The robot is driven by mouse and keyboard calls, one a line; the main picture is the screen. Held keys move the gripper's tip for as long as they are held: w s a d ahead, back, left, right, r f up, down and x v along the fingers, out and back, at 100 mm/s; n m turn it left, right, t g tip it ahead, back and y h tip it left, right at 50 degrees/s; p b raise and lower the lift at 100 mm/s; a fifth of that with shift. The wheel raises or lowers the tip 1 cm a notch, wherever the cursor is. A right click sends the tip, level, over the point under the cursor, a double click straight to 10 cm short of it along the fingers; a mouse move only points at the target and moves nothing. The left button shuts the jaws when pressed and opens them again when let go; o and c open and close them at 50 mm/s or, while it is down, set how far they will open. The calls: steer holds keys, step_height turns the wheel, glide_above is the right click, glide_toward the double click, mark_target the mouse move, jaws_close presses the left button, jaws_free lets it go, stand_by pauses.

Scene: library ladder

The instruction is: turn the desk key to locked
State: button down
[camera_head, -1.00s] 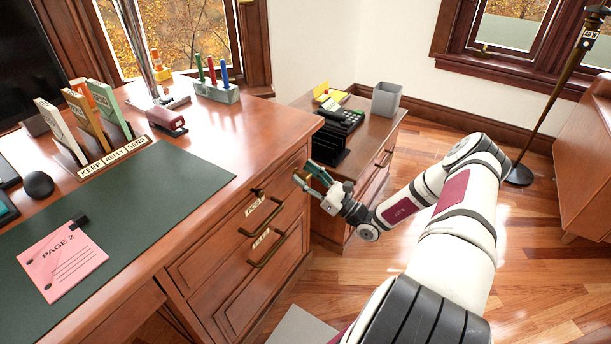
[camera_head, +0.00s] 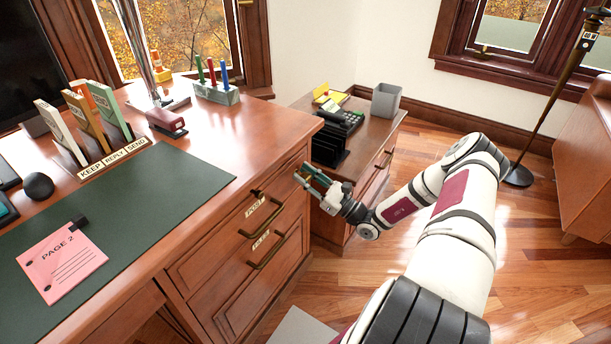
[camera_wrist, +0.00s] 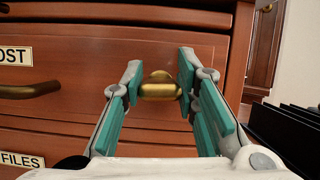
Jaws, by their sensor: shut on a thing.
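The brass desk key (camera_wrist: 161,90) sits at the front of the wooden desk, right of the drawer labels, in the wrist view. Its wide bow lies about level, with a rounded brass part just above and behind it. My gripper (camera_wrist: 160,80) has one teal-padded fingertip on each side of the bow and is shut on it. In the head view my gripper (camera_head: 304,174) is at the right end of the desk front, and the key is too small or hidden to make out there. The lock's markings cannot be read.
The drawers beside my gripper have brass handles (camera_head: 262,219) and labels (camera_head: 255,206). A low cabinet (camera_head: 384,140) with a black file rack (camera_head: 331,147) stands close behind and right of my gripper. Open wooden floor (camera_head: 530,240) lies to the right.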

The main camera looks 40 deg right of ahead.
steer(key=n+g+y, duration=0.1)
steer(key=n, duration=0.2)
steer(key=n+y, duration=0.1)
steer(key=n, duration=0.1)
steer(key=shift+n+g+y, duration=0.3)
steer(key=shift+n+g, duration=0.1)
steer(key=n+g, duration=0.1)
steer(key=n, duration=0.2)
steer(key=n+g+y, duration=0.1)
steer(key=n, duration=0.2)
steer(key=shift+y, duration=0.3)
steer(key=n+g+p, duration=0.1)
steer(key=n+g, duration=0.1)
steer(key=n, duration=0.3)
steer(key=shift+a, duration=0.1)
steer(key=shift+f+n+g+p, duration=0.1)
steer(key=shift+n+g+p, duration=0.75)
steer(key=shift+n, duration=1.35)
steer(key=c, duration=1.2)
jaws_free()
steer(key=shift+c, duration=0.2)
steer(key=shift+f, duration=0.1)
steer(key=v, duration=1.2)
steer(key=shift+r, duration=0.3)
steer(key=shift+s, duration=0.1)
